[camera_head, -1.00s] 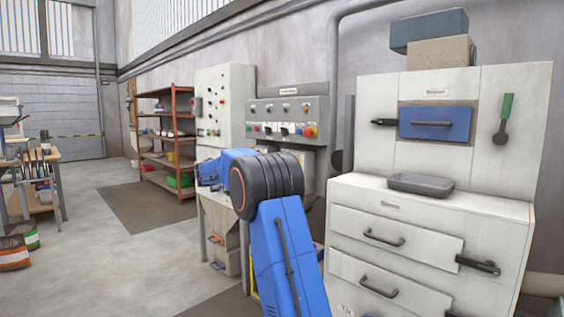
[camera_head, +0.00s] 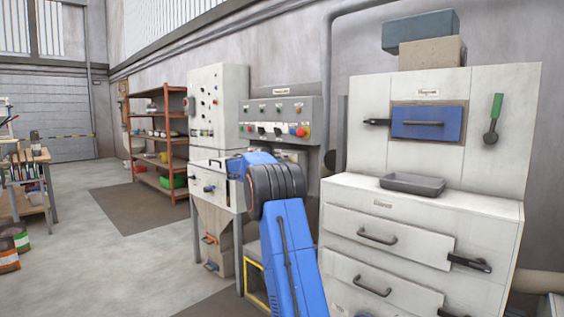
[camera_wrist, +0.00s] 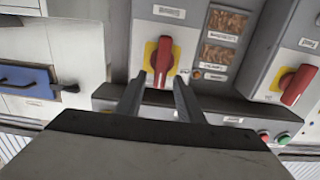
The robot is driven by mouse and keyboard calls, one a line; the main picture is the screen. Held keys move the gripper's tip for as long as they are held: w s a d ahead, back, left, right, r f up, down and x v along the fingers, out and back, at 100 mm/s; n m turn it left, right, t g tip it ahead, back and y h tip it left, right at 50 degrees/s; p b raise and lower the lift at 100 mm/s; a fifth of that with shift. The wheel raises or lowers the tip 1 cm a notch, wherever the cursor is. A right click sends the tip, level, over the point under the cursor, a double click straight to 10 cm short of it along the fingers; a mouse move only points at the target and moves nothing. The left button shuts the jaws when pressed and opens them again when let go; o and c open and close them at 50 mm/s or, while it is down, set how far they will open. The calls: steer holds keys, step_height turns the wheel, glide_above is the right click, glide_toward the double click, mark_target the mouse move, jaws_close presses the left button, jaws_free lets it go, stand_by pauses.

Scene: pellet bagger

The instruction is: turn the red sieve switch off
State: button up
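In the wrist view, a red rotary switch (camera_wrist: 163,62) on a yellow plate sits on a pale panel straight ahead of my gripper. Its handle stands roughly upright in the picture. My gripper (camera_wrist: 160,77) is open, with a fingertip to either side of the handle's lower end in the picture. I cannot tell whether the fingers touch it. A second red switch (camera_wrist: 297,86) on a yellow plate sits to the right, its handle slanted. The labels are too blurred to tell which is the sieve switch. In the head view, my arm hides my gripper.
Between the switches are two brown windows (camera_wrist: 227,22). Red and green buttons (camera_wrist: 283,138) sit low right in the wrist view. In the head view, a grey control panel (camera_head: 282,108) stands behind my arm, with a white drawer cabinet (camera_head: 450,215) to the right.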

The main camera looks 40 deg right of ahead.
steer(key=shift+d, duration=0.6)
jaws_close()
steer(key=shift+f, duration=0.1)
steer(key=shift+w+f+n, duration=0.1)
steer(key=shift+n, duration=0.2)
steer(key=n, duration=0.5)
steer(key=w+f+n, duration=0.1)
steer(key=n, duration=0.5)
steer(key=w+f+n, duration=0.1)
steer(key=n, duration=0.5)
steer(key=shift+w+a, duration=0.1)
steer(key=shift+w, duration=0.1)
steer(key=shift+n, duration=0.4)
